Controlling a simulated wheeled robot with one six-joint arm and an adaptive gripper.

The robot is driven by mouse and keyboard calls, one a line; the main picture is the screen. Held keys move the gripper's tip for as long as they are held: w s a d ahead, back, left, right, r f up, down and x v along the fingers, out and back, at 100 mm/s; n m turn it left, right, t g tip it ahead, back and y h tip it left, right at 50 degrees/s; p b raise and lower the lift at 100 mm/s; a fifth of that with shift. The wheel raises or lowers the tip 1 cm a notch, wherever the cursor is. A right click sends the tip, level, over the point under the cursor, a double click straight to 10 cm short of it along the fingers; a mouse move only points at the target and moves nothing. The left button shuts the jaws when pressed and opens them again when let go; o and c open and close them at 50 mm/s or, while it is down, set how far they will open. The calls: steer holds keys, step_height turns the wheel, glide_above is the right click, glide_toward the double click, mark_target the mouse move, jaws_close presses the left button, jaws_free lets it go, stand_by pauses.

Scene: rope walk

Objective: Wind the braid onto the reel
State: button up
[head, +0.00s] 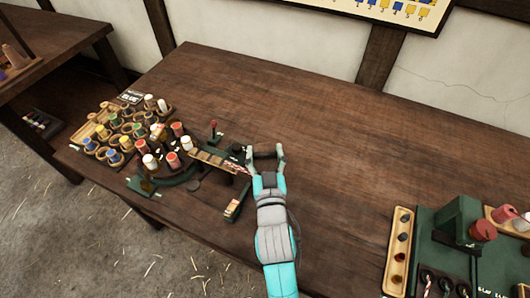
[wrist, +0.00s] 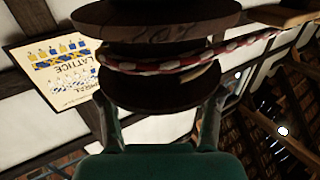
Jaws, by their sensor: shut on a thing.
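The dark reel (wrist: 155,90) fills the top middle of the wrist view, with its round flanges one above another. The red-and-white braid (wrist: 180,62) lies across the reel between flanges and runs off to the right. My gripper (head: 266,154) is shut on the reel, one finger on each side, at the right end of the braiding stand. In the wrist view its fingertips (wrist: 160,108) meet the lowest flange.
Left of my gripper stands the braiding stand (head: 180,178) with red and white bobbins. A rack of coloured bobbins (head: 110,135) is at the table's left. A green station (head: 450,235) with a wooden tray (head: 398,255) stands at the right. The middle of the table (head: 340,150) is clear.

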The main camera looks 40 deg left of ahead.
steer(key=shift+w+n+g+y, duration=0.1)
steer(key=shift+n+g+y, duration=0.4)
steer(key=shift+g+y, duration=0.2)
steer(key=shift+d+n+g+y, duration=0.1)
steer(key=shift+n+g+y, duration=1)
steer(key=shift+n+g, duration=0.45)
steer(key=n+g+y, duration=0.1)
steer(key=n+g, duration=0.1)
steer(key=g, duration=0.2)
steer(key=n+g+y, duration=0.1)
steer(key=n+g, duration=0.2)
steer(key=g, duration=0.1)
steer(key=n+g+h, duration=0.1)
steer(key=n+g, duration=0.2)
steer(key=g, duration=0.2)
steer(key=n+g+h, duration=0.1)
steer(key=n+g, duration=0.2)
steer(key=g, duration=0.2)
steer(key=shift+n, duration=0.25)
steer(key=shift+n+g+h, duration=1.5)
steer(key=shift+g+h, duration=0.1)
steer(key=shift+g, duration=0.25)
steer(key=shift+f+h, duration=0.1)
steer(key=shift+h, duration=0.2)
steer(key=o, duration=1.2)
steer(key=shift+c, duration=0.2)
